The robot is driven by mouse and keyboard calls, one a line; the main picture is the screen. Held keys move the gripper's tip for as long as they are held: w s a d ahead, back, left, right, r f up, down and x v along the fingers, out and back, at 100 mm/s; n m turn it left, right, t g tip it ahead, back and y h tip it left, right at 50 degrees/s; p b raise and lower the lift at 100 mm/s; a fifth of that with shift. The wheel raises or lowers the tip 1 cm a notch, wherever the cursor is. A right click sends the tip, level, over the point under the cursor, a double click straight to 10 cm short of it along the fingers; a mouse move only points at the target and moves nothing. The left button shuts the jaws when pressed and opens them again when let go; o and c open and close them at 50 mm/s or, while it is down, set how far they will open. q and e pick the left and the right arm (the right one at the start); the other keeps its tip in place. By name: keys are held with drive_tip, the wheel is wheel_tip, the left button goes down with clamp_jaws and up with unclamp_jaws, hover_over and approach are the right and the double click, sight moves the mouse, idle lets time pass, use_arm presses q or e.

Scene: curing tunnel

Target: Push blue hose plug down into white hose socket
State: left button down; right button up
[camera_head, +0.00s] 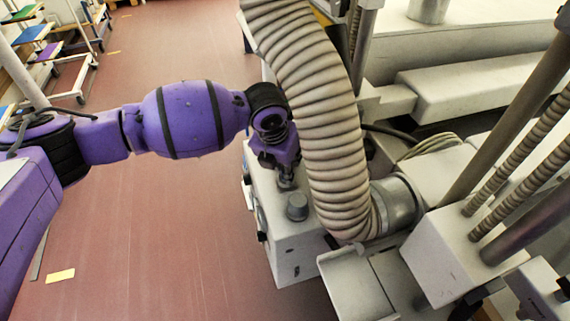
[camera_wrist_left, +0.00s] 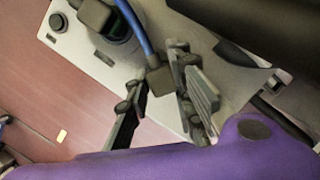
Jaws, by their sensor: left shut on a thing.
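My left gripper (camera_head: 286,181) points down over a white box-shaped cabinet (camera_head: 290,245), partly hidden behind a ribbed hose. In the left wrist view my left gripper (camera_wrist_left: 163,88) has its fingers on both sides of a dark block (camera_wrist_left: 160,81) at the end of a blue hose (camera_wrist_left: 139,32), and it is shut on this block, which I take for the blue hose plug. The blue hose runs up out of the picture. I cannot make out the white hose socket. My right gripper is not in view.
A thick ribbed beige hose (camera_head: 318,120) hangs close beside the left gripper. A grey round knob (camera_head: 297,207) stands on the cabinet top. Machine housings and metal columns (camera_head: 507,115) crowd the right. The red floor (camera_head: 150,230) at the left is mostly clear.

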use_arm(q)
drive_tip(key=c, duration=1.5)
unclamp_jaws()
drive_tip(key=shift+o, duration=0.2)
drive_tip(key=shift+r, duration=0.25)
drive_tip(key=v, duration=1.1)
drive_tip(key=shift+r, duration=0.25)
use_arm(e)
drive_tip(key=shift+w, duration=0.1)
use_arm(q)
drive_tip(key=shift+s+a, duration=0.15)
drive_tip(key=shift+s, duration=0.05)
